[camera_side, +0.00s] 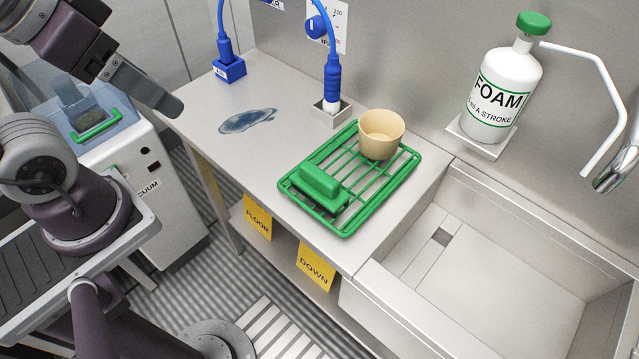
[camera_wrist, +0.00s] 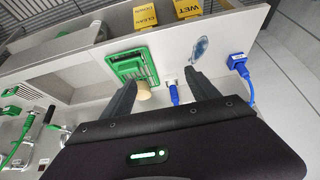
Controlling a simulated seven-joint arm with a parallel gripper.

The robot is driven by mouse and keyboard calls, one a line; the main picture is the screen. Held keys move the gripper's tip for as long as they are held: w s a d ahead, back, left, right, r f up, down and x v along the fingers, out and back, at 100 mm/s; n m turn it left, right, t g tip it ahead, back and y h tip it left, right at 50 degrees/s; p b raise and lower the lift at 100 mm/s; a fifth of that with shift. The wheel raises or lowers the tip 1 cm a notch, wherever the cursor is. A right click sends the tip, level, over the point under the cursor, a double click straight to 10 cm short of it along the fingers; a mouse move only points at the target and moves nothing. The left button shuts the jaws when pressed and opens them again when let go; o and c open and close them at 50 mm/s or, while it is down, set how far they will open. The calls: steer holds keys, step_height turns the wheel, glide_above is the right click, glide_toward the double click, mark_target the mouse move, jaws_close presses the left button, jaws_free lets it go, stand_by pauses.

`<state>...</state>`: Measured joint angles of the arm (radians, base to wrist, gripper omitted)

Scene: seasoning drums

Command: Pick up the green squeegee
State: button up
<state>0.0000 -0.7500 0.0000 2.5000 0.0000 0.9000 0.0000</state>
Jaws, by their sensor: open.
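A green block-shaped piece (camera_side: 321,184), which looks like the squeegee, lies on the front left part of a green wire drying rack (camera_side: 402,180) on the steel counter. In the wrist view the same rack (camera_wrist: 151,55) shows small, with a green piece (camera_wrist: 129,67) on it whose shape is hard to make out. My gripper (camera_wrist: 161,76) is open, its two dark fingers wide apart with nothing between them. In the side view its finger (camera_side: 150,92) is at the upper left, above and well to the left of the rack.
A beige cup (camera_side: 382,135) stands on the rack behind the green piece. A blue cable plug (camera_side: 333,80) sits in a holder behind the rack. A bluish puddle (camera_side: 248,121) lies on the counter left of it. A sink (camera_side: 480,250) and FOAM bottle (camera_side: 500,95) are at right.

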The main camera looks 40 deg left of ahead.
steer(key=shift+w, duration=0.1)
steer(key=m+g, duration=0.6)
steer(key=m, duration=1.2)
glide_above(319, 173)
steer(key=f, duration=1.5)
steer(key=shift+s+d+f, duration=0.1)
steer(key=shift+s+f, duration=0.25)
steer(key=shift+s, duration=0.05)
steer(key=f, duration=0.7)
steer(key=shift+w, duration=0.4)
jaws_close()
step_height(319, 173, up, 10)
